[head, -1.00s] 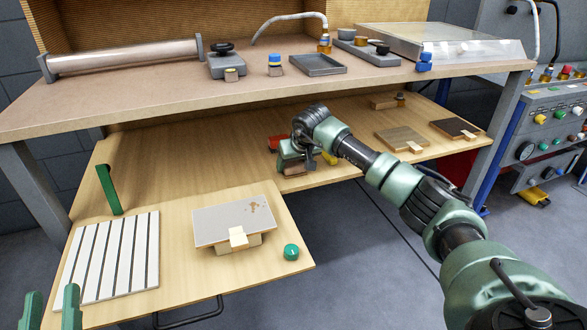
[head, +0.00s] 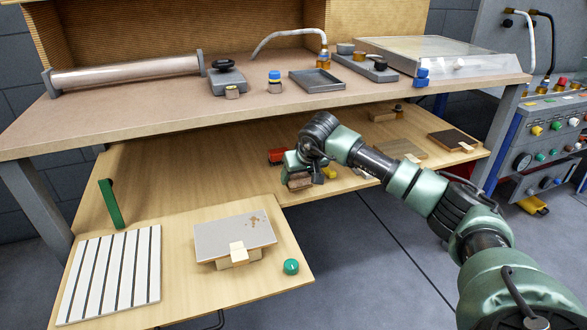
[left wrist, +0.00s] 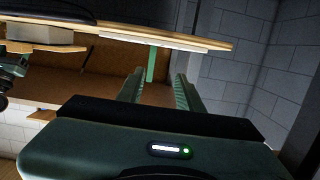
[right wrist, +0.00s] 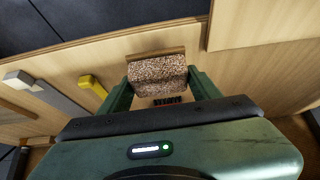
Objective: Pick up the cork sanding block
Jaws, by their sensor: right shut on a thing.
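The cork sanding block (right wrist: 158,72), speckled brown with a thin wooden strip along one side, sits between the fingers of my right gripper (right wrist: 160,88) in the right wrist view. That gripper is shut on it. In the head view my right gripper (head: 297,167) is over the front part of the lower wooden shelf, and the block (head: 299,181) shows below it. I cannot tell whether the block touches the shelf. My left gripper (left wrist: 155,92) is open and empty in the left wrist view. It is out of the head view.
A red object (head: 276,156) and a yellow one (head: 329,172) lie close to the right gripper. The upper bench (head: 150,112) overhangs the lower shelf (head: 170,180). A slatted white panel (head: 112,272), a grey board (head: 225,237) and a green ball (head: 291,267) are at the front left.

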